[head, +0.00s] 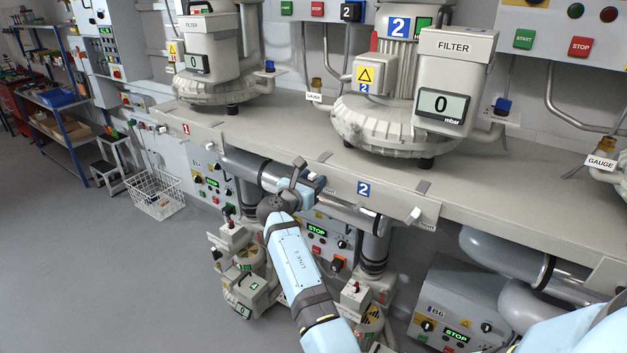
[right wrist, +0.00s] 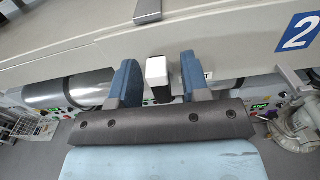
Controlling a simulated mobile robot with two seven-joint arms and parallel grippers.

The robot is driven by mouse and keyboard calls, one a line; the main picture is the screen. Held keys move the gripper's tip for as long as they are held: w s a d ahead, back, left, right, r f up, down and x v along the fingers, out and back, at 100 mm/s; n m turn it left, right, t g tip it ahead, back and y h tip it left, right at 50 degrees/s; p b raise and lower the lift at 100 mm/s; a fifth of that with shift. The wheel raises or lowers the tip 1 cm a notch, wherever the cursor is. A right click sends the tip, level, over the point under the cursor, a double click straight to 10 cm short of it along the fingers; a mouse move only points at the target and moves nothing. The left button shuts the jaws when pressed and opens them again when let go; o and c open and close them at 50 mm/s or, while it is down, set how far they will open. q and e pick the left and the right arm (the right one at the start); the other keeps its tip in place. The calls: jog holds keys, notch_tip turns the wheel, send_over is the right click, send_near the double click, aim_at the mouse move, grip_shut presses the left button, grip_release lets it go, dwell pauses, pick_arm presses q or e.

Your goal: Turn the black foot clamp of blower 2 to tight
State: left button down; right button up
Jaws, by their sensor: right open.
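My right gripper (head: 317,185) is at the front edge of the bench, to the left of the blue "2" plate. In the right wrist view its two blue fingers (right wrist: 159,76) are apart. A small block with a white end face and black sides (right wrist: 157,72) shows between them, with gaps on both sides; it looks like the black foot clamp. Part of a label beside it is hidden by the right finger. In the head view the gripper hides this clamp. Blower 2 (head: 374,120) stands on the bench above. My left gripper is not in view.
A similar white-ended clamp (head: 413,216) sits further right on the bench edge (head: 440,213). Metal pipes (head: 355,213) run beneath the edge. A control box (head: 318,238) reading STOP and a floor unit (head: 247,285) stand below. The floor at left is open.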

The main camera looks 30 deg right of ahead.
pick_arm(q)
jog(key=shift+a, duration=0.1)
pick_arm(e)
grip_shut()
